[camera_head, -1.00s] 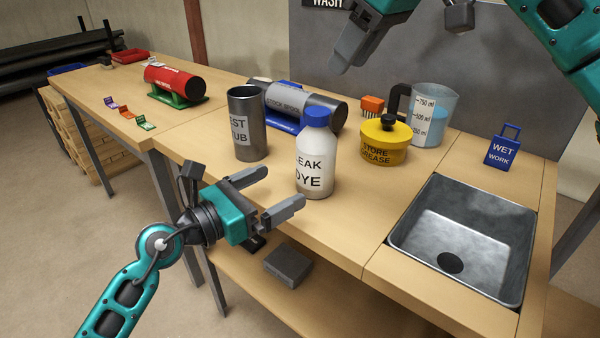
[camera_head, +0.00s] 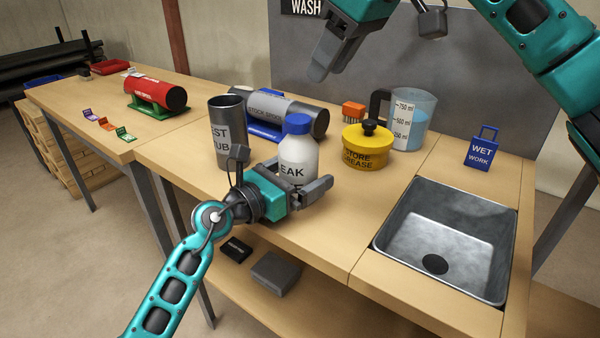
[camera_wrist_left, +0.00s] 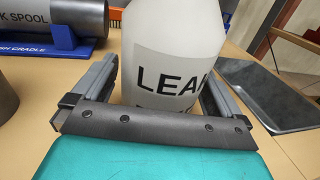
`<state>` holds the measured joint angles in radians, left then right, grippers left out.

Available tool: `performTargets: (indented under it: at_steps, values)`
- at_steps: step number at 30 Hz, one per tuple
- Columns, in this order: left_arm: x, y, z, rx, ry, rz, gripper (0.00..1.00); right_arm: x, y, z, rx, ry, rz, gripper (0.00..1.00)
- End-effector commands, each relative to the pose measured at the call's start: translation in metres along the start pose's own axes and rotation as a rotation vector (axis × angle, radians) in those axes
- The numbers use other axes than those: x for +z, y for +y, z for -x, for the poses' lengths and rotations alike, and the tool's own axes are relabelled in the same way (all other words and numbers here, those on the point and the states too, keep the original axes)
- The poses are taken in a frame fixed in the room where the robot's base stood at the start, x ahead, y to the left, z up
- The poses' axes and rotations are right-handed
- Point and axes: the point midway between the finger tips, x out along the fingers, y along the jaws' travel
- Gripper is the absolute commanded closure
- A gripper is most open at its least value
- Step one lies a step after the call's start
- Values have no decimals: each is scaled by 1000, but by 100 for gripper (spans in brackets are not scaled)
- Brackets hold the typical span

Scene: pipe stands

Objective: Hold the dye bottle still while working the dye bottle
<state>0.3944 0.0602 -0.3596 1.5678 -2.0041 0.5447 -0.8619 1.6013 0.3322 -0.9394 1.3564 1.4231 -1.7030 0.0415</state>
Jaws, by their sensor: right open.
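The dye bottle (camera_head: 298,158) is white with a blue cap and a "LEAK DYE" label, and stands upright on the bench. My left gripper (camera_head: 302,180) is open around its lower body, one finger on each side. In the left wrist view the bottle (camera_wrist_left: 172,50) stands between the fingers of the left gripper (camera_wrist_left: 160,85), with a gap visible on the left side; contact on the right is unclear. The lower part of the bottle is hidden by the gripper. My right gripper (camera_head: 325,62) is open and empty, high above the back of the bench.
A grey metal cup (camera_head: 227,140) stands close left of the bottle. A stock spool (camera_head: 285,112) in a blue cradle lies behind. A yellow grease pot (camera_head: 368,146), a measuring jug (camera_head: 412,122) and an orange brush (camera_head: 353,110) stand right. The sink (camera_head: 445,240) is at the right.

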Motion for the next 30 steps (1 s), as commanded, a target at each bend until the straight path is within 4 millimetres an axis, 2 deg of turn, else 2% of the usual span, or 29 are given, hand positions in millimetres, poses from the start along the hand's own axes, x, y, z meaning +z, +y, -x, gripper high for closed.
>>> performTargets:
  at_steps: [2,21,22,30]
  values:
    - [0,0,0,0,0,0,7,0,0,0,0,0,0,57]
    - [0,0,0,0,0,1,67,0,0,0,0,0,0,57]
    - [0,0,0,0,0,1,24,0,0,0,0,0,0,57]
    - [0,0,1,0,1,1,50,0,0,0,0,0,0,57]
